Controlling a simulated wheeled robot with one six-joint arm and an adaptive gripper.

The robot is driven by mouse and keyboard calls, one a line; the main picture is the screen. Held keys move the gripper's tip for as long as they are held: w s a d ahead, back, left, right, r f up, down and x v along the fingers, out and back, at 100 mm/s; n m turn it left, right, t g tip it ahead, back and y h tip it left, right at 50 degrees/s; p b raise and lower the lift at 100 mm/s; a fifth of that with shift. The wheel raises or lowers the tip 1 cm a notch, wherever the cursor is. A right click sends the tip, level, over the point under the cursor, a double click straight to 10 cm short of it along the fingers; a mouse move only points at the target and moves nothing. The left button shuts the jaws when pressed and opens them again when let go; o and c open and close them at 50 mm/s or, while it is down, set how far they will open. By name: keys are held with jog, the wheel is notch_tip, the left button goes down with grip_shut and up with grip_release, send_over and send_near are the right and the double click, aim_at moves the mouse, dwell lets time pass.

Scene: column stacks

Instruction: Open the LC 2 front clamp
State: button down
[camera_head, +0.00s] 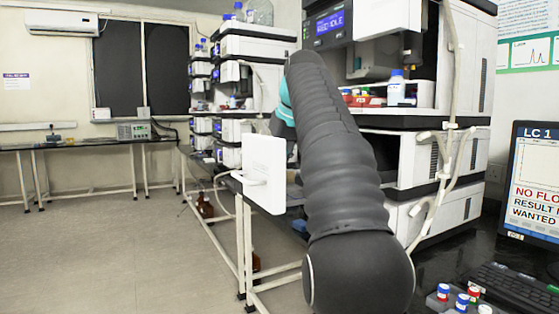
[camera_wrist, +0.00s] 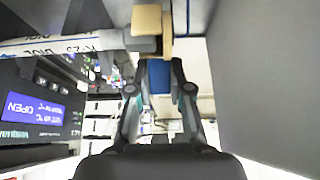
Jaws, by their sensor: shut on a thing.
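In the wrist view, a beige clamp (camera_wrist: 147,22) sits at the top middle, at the end of a white column (camera_wrist: 55,46) with dark handwriting. A blue part (camera_wrist: 159,80) lies below the clamp, between the fingers of my gripper (camera_wrist: 159,68). My gripper is shut on this blue part, which looks like the clamp's lever. How it joins the beige clamp is partly hidden by the fingertips. In the head view my dark arm hides the gripper and clamp. No LC 2 label is readable.
In the wrist view, a grey panel (camera_wrist: 265,75) stands close on the right and a lit display reading OPEN (camera_wrist: 30,112) on the left. In the head view, an LC 1 monitor (camera_head: 533,185) and capped vials (camera_head: 462,300) are at the right; open floor (camera_head: 110,245) is left.

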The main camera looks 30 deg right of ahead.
dwell(0.4)
jog(key=c, duration=1)
grip_release()
jog(key=shift+c, duration=0.2)
jog(key=s+r, duration=0.4)
jog(key=s, duration=1)
jog(key=shift+s+d, duration=0.2)
jog(key=shift+d, duration=0.05)
jog(key=shift+r, duration=0.15)
